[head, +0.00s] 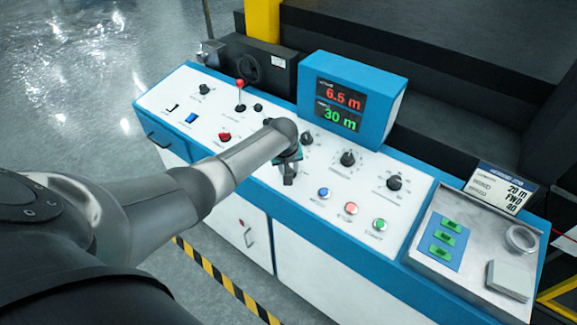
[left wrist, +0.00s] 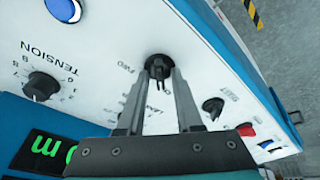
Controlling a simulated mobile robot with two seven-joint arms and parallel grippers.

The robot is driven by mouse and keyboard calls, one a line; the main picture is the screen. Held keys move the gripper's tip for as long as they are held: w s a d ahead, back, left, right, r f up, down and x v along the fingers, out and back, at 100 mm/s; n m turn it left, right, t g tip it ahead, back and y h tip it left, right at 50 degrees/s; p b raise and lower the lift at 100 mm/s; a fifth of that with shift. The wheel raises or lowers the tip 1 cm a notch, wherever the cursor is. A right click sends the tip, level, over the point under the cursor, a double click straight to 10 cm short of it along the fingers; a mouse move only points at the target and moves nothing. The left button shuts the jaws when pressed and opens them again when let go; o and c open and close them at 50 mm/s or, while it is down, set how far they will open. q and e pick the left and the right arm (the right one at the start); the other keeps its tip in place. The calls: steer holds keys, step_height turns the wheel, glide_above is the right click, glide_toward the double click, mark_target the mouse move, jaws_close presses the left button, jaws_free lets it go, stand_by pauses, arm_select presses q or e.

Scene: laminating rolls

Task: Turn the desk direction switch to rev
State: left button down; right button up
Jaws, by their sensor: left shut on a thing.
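The direction switch is a black knob (left wrist: 158,66) on the white sloping desk panel. A FWD label sits to its left in the left wrist view; the other labels by it are partly covered by a finger. The way the knob points is not clear. My left gripper (left wrist: 162,82) has its two fingers on either side of the knob and is shut on it. In the head view my left gripper (head: 289,172) reaches down to the panel, and my arm and hand hide the switch. My right gripper is not in view.
Other black knobs (head: 347,158) and the tension knob (left wrist: 42,85) are close by. A blue button (head: 323,193), a white-and-red button (head: 351,208) and a green button (head: 380,225) line the front. A blue display box (head: 382,100) stands behind. A tray (head: 440,272) is at right.

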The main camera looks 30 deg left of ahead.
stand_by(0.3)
arm_select(q)
steer(key=c, duration=0.9)
jaws_free()
steer(key=shift+r, duration=0.1)
steer(key=shift+s+r+p, duration=0.2)
steer(key=shift+r+p, duration=0.15)
steer(key=shift+r, duration=0.15)
steer(key=p+v, duration=0.2)
steer(key=v, duration=1.2)
steer(key=shift+p, duration=0.4)
steer(key=shift+w, duration=0.1)
